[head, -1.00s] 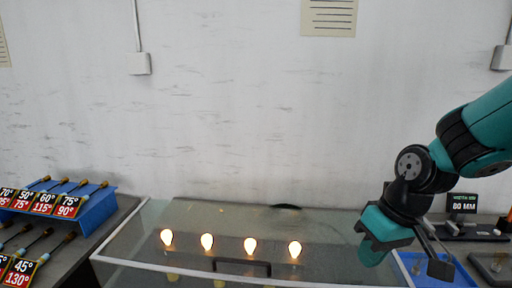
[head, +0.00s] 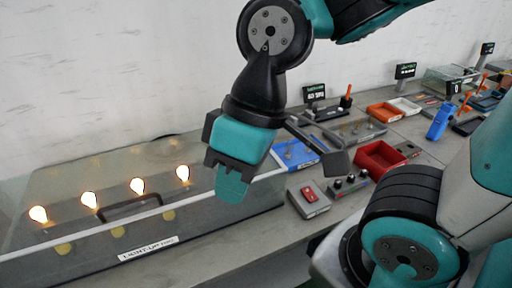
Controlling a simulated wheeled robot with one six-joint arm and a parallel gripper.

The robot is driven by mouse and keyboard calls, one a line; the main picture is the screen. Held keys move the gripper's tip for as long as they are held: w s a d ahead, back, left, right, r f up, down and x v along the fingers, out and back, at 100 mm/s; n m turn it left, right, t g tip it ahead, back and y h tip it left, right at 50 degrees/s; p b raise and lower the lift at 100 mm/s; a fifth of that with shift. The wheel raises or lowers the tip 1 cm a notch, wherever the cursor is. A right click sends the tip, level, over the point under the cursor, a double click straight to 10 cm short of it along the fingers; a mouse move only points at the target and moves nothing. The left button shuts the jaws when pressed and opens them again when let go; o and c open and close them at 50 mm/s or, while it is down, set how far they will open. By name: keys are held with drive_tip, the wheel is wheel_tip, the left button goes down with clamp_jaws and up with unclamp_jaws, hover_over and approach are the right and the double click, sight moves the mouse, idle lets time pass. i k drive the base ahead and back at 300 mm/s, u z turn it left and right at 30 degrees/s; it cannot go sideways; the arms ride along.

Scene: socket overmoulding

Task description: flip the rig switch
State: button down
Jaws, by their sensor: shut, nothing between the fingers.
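A small grey box with a red rocker (head: 308,193), which looks like the rig switch, sits on the bench just right of the glass-covered rig. The rig (head: 148,249) has a label on its front reading roughly "LIGHT-UP RIG". Several bulbs (head: 137,186) in a row on it glow. My gripper (head: 232,188) is shut and empty, pointing down above the rig's right end. In the picture it is left of the red rocker and apart from it. Which way the rocker is tipped is too small to tell.
Right of the switch stand a small box with black knobs (head: 350,185) and a red bin (head: 380,157). A blue tray (head: 296,155) lies behind. A black handle (head: 131,206) rises from the rig's cover. Bare bench (head: 268,236) shows in front of the switch.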

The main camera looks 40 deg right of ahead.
sight(309, 194)
drive_tip(key=z, duration=1.4)
drive_tip(key=k, duration=0.15)
drive_tip(key=u, duration=0.4)
